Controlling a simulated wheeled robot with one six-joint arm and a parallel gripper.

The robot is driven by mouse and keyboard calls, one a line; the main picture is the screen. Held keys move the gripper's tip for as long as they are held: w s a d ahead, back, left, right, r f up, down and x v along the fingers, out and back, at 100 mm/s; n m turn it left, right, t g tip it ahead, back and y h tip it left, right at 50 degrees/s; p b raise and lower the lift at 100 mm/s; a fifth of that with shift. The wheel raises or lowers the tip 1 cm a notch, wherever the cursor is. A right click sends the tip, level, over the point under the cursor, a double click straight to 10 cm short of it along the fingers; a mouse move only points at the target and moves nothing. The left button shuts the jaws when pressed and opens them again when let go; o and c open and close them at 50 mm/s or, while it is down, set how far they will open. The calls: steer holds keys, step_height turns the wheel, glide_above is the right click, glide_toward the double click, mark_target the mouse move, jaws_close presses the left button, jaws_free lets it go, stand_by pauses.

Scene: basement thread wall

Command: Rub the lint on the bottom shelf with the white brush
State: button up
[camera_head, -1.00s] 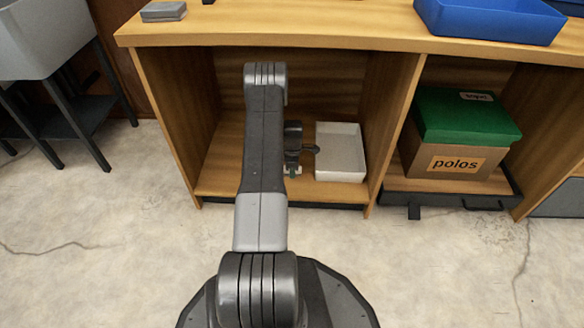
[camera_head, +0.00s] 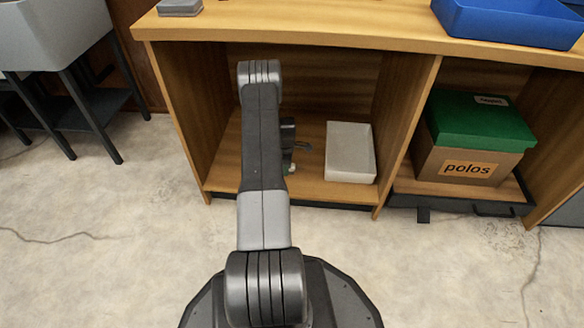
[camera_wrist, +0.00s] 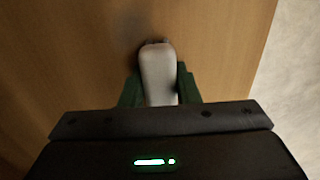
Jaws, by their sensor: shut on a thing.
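My gripper (camera_wrist: 160,88) is shut on the white brush (camera_wrist: 158,70), with a green finger on each side of it in the wrist view. The brush points away from my gripper, its far end close over the wooden bottom shelf (camera_wrist: 65,60); I cannot tell if it touches. A faint dark patch shows on the wood around the brush's far end; I cannot tell if it is lint or shadow. In the head view my arm hides most of my gripper (camera_head: 289,166), which is low inside the left bay, over the bottom shelf (camera_head: 312,190).
A white tray (camera_head: 350,153) stands on the bottom shelf, just right of my gripper. The bay's side walls and the worktop (camera_head: 330,32) close in around my arm. A green-lidded box (camera_head: 475,140) sits in the right bay. Open floor lies in front.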

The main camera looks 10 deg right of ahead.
steer(key=shift+w+a+f, duration=0.1)
steer(key=shift+w+a, duration=0.1)
steer(key=shift+a, duration=0.55)
steer(key=shift+w+a, duration=0.2)
steer(key=shift+a, duration=0.5)
steer(key=shift+w+a+f, duration=0.1)
steer(key=shift+w+a, duration=0.1)
steer(key=shift+a, duration=0.55)
steer(key=shift+r, duration=0.1)
steer(key=shift+r+p, duration=1.3)
steer(key=shift+r, duration=1.7)
step_height(320, 180, up, 3)
steer(key=shift+p, duration=0.65)
